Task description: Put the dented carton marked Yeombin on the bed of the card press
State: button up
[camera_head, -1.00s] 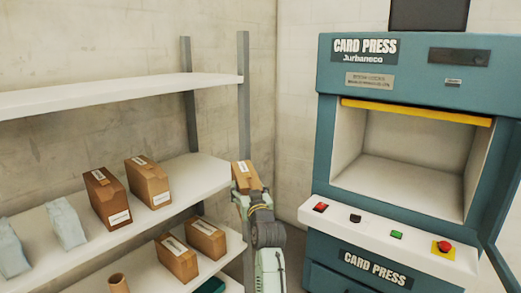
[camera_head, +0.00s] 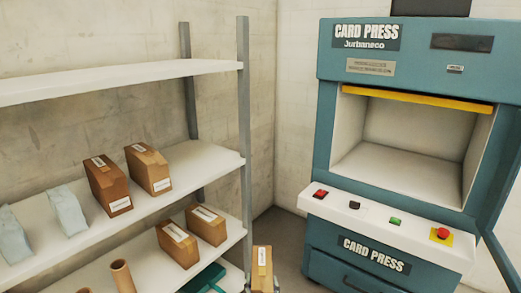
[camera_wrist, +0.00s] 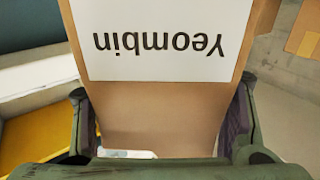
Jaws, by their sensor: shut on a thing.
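The carton marked Yeombin (camera_wrist: 160,110) fills the wrist view, its white label upside down there. My gripper (camera_wrist: 165,125) is shut on it, with a finger on each side. In the head view the held carton (camera_head: 262,262) is at the bottom edge, in front of the shelf's right end; my gripper is mostly hidden below it. A dent cannot be made out. The card press (camera_head: 334,120) stands to the right, a teal machine with an open front. Its pale bed (camera_head: 400,178) is bare. The carton is left of the press and lower than the bed.
A shelf unit (camera_head: 243,110) at left holds several brown cartons (camera_head: 148,169), pale bags (camera_head: 67,211) and a tube (camera_head: 122,276). A yellow bar (camera_head: 415,98) crosses the top of the press opening. A button panel (camera_head: 375,218) juts out below the opening.

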jog(key=s+f, duration=0.9)
jog(key=s, duration=0.1)
jog(key=shift+a+f, duration=0.3)
